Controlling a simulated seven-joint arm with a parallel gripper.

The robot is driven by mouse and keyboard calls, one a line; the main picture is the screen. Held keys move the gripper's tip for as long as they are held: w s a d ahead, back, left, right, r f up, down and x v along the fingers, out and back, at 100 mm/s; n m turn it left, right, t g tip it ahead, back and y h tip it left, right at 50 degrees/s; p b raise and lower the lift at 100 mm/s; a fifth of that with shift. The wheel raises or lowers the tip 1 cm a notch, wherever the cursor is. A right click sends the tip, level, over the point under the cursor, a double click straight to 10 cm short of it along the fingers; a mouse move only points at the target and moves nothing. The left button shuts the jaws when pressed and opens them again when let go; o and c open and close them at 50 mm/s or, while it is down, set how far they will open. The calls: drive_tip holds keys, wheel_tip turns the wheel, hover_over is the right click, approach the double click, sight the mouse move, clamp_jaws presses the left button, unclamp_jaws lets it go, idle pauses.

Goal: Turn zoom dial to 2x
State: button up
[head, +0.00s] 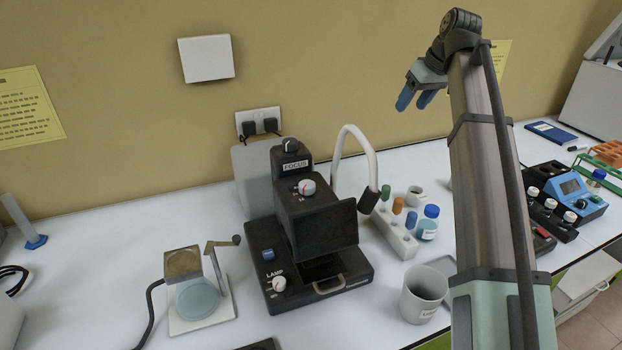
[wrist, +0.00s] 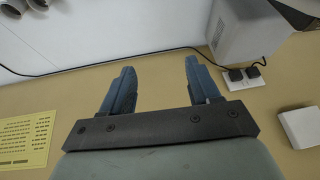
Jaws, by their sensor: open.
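A black microscope-like instrument (head: 318,240) stands on the white bench in the head view. A silver dial (head: 307,187) sits on its upper body, below a dark knob (head: 290,145) with a FOCUS label. A second light dial (head: 279,284) sits at the base by the LAMP label. I cannot read the dial markings. My gripper (head: 415,98) is open and empty, high in front of the wall and well to the upper right of the instrument. The wrist view shows its two blue fingers (wrist: 157,82) spread apart with nothing between them.
A white curved lamp neck (head: 348,140) rises just right of the instrument. A rack (head: 396,230) with colored caps, a bottle (head: 428,223) and a white cup (head: 423,294) stand further right. A small stand with a glass disc (head: 198,300) is on the left.

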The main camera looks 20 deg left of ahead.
drive_tip(key=s+a+r+n+g, duration=0.1)
drive_tip(key=s+a+r+n, duration=0.15)
drive_tip(key=s+a, duration=0.45)
drive_tip(key=n+g, duration=0.2)
drive_tip(key=n, duration=0.4)
approach(307, 184)
drive_tip(key=x, duration=0.8)
drive_tip(key=shift+a+f, duration=0.1)
drive_tip(key=shift+f, duration=0.15)
drive_tip(key=c, duration=1)
drive_tip(key=shift+y, duration=0.3)
